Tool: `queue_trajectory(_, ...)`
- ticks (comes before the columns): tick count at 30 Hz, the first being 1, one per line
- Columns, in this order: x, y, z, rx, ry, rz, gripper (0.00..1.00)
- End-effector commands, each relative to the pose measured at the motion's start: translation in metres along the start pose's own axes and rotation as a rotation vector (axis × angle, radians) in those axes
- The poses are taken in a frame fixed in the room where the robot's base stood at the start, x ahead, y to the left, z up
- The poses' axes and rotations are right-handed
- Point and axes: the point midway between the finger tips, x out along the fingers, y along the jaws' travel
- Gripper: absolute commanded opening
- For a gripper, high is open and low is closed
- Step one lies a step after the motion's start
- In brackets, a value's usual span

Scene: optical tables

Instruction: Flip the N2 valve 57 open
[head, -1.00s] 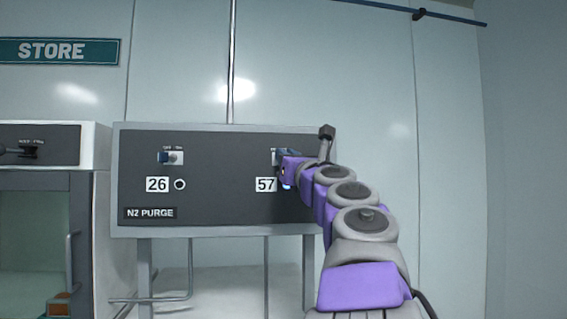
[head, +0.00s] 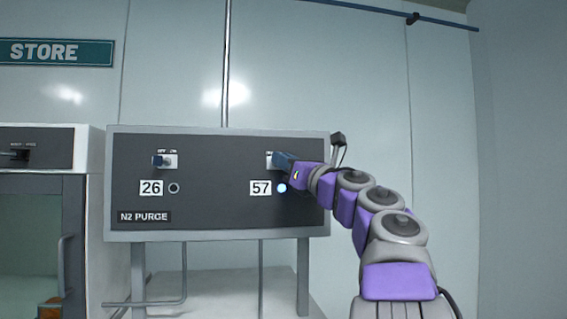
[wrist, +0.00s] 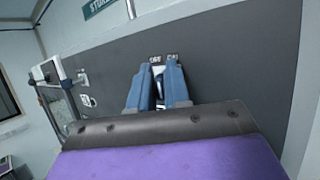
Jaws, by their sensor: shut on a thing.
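The N2 purge panel (head: 215,215) is a dark grey box front with two small valves. Valve 57 (head: 270,161) is at its right, above the "57" label (head: 260,188), and mostly hidden by my gripper. My gripper (head: 277,160) has blue fingers and is shut on the valve 57 handle. Which mark the handle points to, I cannot tell. The round lamp (head: 282,188) beside the 57 label glows pale blue.
Valve 26 (head: 164,161) is at the panel's left, with a dark, unlit ring (head: 174,188) beside its label. A glass-fronted cabinet (head: 35,230) stands left of the panel. A STORE sign (head: 56,52) hangs on the wall. Free floor is not visible.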

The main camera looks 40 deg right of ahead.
Motion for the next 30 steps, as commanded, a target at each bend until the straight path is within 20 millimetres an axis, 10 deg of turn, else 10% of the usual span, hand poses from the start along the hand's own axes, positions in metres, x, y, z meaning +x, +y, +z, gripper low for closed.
queue_trajectory(8, -0.001, -0.001, 0.003, 0.001, -0.006, -0.003, 0.0)
queue_trajectory(10, -0.001, -0.001, 0.003, 0.001, -0.006, -0.003, 0.22)
queue_trajectory(30, -0.023, -0.002, -0.003, 0.002, -0.001, -0.007, 0.22)
